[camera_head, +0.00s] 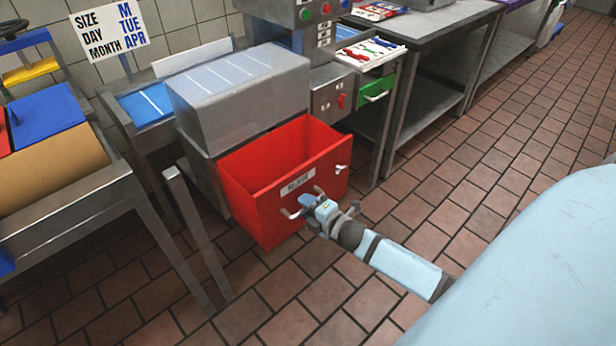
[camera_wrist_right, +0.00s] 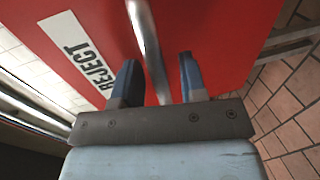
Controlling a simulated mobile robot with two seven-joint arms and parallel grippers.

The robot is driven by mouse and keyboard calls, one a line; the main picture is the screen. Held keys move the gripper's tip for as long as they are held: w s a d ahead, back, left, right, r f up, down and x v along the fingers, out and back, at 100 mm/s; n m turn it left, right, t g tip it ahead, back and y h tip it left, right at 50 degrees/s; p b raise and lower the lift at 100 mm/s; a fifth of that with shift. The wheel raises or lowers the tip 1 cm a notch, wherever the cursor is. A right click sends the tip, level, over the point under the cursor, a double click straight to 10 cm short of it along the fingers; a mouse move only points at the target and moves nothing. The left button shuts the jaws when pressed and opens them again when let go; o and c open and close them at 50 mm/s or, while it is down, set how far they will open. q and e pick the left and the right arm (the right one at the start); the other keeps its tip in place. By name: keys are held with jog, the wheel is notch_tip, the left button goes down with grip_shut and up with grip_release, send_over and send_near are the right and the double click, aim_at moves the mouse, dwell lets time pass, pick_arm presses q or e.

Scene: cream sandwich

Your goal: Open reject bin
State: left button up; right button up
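The red reject bin (camera_head: 262,205) stands pulled out from under the grey machine, and I see into its open top, which looks empty. Its front carries a white label that reads REJECT in the right wrist view (camera_wrist_right: 78,50) and a pale metal handle (camera_wrist_right: 148,45). My right gripper (camera_head: 309,199) is at the bin's front. In the wrist view its two dark fingers (camera_wrist_right: 158,82) are apart, with the handle bar between them and a gap visible on each side. I cannot tell whether a finger touches the bar. My left gripper is not in view.
The grey machine (camera_head: 240,95) stands behind the bin. A metal table (camera_head: 75,205) with coloured trays is at left, and a steel workbench (camera_head: 430,40) is at the back right. The tiled floor (camera_head: 480,160) to the right is clear.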

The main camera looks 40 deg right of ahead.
pick_arm(q)
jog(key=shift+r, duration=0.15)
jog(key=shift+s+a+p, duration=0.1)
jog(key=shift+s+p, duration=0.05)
jog(key=shift+p, duration=0.55)
pick_arm(e)
jog(key=v, duration=1.4)
jog(key=shift+w+a, duration=0.1)
